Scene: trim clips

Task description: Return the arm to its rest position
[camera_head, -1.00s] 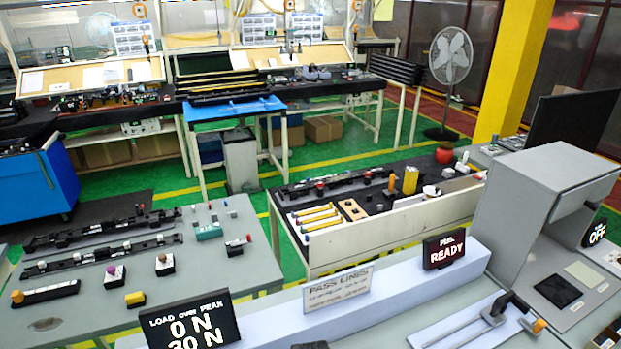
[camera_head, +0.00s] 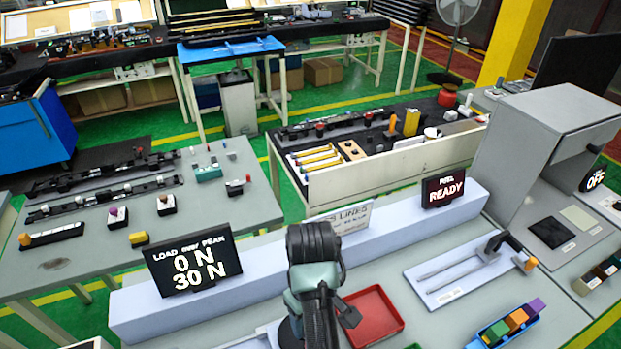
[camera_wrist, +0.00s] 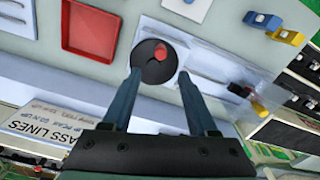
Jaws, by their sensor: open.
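My arm (camera_head: 315,262) stands upright at the lower middle of the head view, in front of the grey-white ledge. The gripper's fingers cannot be made out in that view. In the wrist view my gripper (camera_wrist: 159,76) has its two dark fingers spread apart with nothing held between them. Beyond the fingertips, a dark round piece (camera_wrist: 150,70) with a red knob shows on a light surface. It appears apart from the fingers, though the exact distance is unclear.
A red tray (camera_head: 374,318) lies right of my arm. A white plate with a sliding fixture (camera_head: 440,285) and a blue holder (camera_head: 483,340) with coloured blocks lie farther right. The load display (camera_head: 194,264) and READY display (camera_head: 443,191) stand along the ledge. A grey housing (camera_head: 545,130) rises at right.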

